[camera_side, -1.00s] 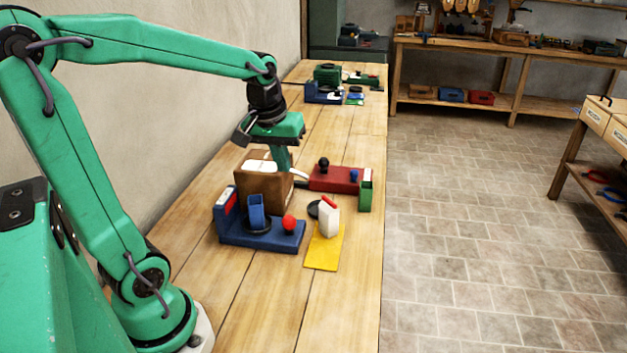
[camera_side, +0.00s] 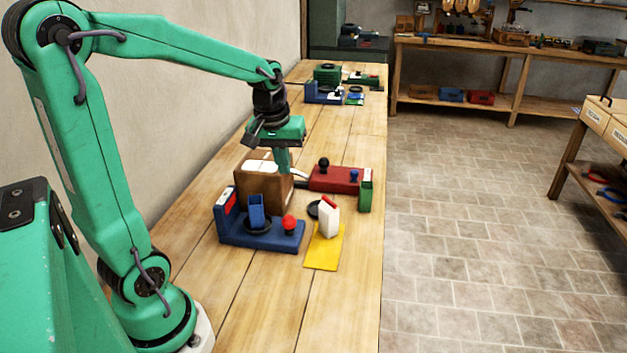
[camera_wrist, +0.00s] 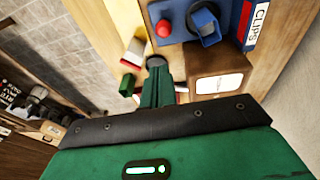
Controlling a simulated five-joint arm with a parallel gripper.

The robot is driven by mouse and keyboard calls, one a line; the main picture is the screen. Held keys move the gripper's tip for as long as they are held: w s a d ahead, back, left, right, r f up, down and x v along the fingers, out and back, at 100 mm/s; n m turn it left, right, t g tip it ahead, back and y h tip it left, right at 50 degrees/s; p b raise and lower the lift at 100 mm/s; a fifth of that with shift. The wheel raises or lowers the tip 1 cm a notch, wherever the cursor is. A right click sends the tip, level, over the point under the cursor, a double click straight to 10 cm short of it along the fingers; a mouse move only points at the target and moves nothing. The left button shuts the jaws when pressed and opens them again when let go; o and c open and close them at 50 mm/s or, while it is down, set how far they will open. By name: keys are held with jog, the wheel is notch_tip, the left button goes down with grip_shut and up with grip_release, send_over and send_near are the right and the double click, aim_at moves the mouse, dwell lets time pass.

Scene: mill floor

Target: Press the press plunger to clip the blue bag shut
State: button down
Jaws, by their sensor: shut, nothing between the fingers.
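The blue bag (camera_side: 256,211) stands upright in a dark ring on a blue press base (camera_side: 262,236). A red round knob (camera_side: 290,222), which looks like the plunger, stands up at the base's right end. In the wrist view the blue bag (camera_wrist: 205,24) and red knob (camera_wrist: 163,28) show at the top, beside a "CLIPS" label. My gripper (camera_side: 283,171) points down, shut and empty, by the brown box behind the blue press, apart from the knob. In the wrist view my gripper (camera_wrist: 156,72) points toward the dark disc; the knob lies farther up.
A brown box (camera_side: 262,188) stands close behind the blue press. A red block with black and blue knobs (camera_side: 335,179) and a green bag (camera_side: 365,197) stand behind to the right. The table front is clear.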

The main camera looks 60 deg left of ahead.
send_near(290, 216)
jog(key=f, duration=0.3)
jog(key=w+f, duration=0.1)
jog(key=f, duration=0.1)
jog(key=shift+w+a, duration=0.1)
jog(key=shift+a, duration=0.3)
jog(key=shift+d+f, duration=0.1)
jog(key=shift+f, duration=0.6)
jog(key=shift+f, duration=0.1)
jog(key=shift+f, duration=0.95)
jog(key=shift+r, duration=0.6)
jog(key=r, duration=0.3)
jog(key=shift+w+a+r, duration=0.2)
jog(key=shift+a, duration=0.1)
notch_tip(290, 216, up, 9)
jog(key=s+d, duration=0.1)
jog(key=shift+s+d+r, duration=0.2)
jog(key=shift+s+d, duration=0.05)
jog(key=shift+s, duration=0.1)
